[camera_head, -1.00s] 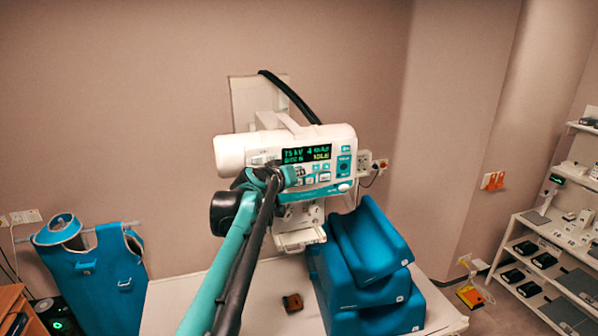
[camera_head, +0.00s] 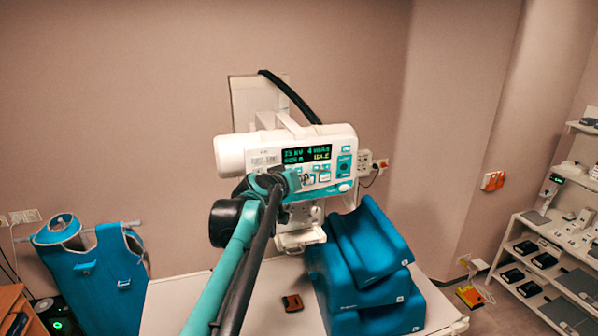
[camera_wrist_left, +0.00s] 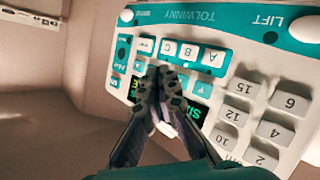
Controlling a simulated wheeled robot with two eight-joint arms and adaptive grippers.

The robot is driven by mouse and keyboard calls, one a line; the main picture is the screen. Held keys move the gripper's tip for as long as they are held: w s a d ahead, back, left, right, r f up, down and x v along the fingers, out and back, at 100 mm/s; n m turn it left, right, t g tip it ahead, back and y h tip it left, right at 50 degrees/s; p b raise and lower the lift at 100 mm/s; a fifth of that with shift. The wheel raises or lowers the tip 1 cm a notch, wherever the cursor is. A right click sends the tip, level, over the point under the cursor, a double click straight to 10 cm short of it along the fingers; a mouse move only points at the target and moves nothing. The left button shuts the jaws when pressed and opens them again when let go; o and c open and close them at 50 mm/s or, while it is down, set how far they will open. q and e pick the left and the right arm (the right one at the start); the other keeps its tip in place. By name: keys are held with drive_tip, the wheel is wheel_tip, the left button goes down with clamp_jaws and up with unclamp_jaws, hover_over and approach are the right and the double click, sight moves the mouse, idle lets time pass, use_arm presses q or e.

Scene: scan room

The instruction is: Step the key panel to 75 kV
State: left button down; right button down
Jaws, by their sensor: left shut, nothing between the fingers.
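The key panel (camera_head: 322,171) is the white and teal front of the wall-mounted unit. Its dark display (camera_head: 306,155) shows a green kV line that seems to read 75 kV and 4 mAs, though the digits are small. My left gripper (camera_head: 290,179) is shut and empty in front of the panel's left part, below the display. In the left wrist view the panel appears upside down, and the shut fingertips (camera_wrist_left: 163,78) cover part of the display and some keys. Whether they touch a key I cannot tell. My right gripper is not in view.
Blue foam blocks (camera_head: 368,262) stand on the white table (camera_head: 215,290) below the unit, with a small brown object (camera_head: 292,303) beside them. A blue apron (camera_head: 97,275) hangs at left. Shelves (camera_head: 550,265) stand at right. The wrist view also shows numbered keys (camera_wrist_left: 273,129).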

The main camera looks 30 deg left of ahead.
use_arm(q)
drive_tip(key=s+d, duration=0.2)
drive_tip(key=d, duration=0.1)
drive_tip(key=shift+s, duration=0.3)
idle(0.6)
drive_tip(key=s+d+f+m+g+h+b, duration=0.1)
drive_tip(key=s+d+f+b, duration=0.5)
drive_tip(key=f, duration=0.5)
drive_tip(key=s+d+f+m+g+h+b, duration=0.1)
drive_tip(key=s+d+f+m+g+b, duration=0.1)
drive_tip(key=d+f+b, duration=0.6)
drive_tip(key=s+d+f+m+g+h+b, duration=0.15)
drive_tip(key=s+f+b, duration=0.35)
drive_tip(key=f, duration=0.8)
drive_tip(key=s+d+f+g+b, duration=0.1)
drive_tip(key=s+f+b, duration=0.3)
drive_tip(key=f, duration=0.6)
drive_tip(key=s+d+f+m+g+y+b, duration=0.1)
drive_tip(key=s+f+b, duration=0.4)
drive_tip(key=f, duration=0.5)
drive_tip(key=s+d+f+m+g+y+b, duration=0.1)
drive_tip(key=s+f+b, duration=0.3)
drive_tip(key=f+b, duration=0.4)
wheel_tip(320, 180, down, 2)
drive_tip(key=shift+s+d+f, duration=0.1)
drive_tip(key=shift+s+d, duration=0.3)
drive_tip(key=shift+d, duration=0.5)
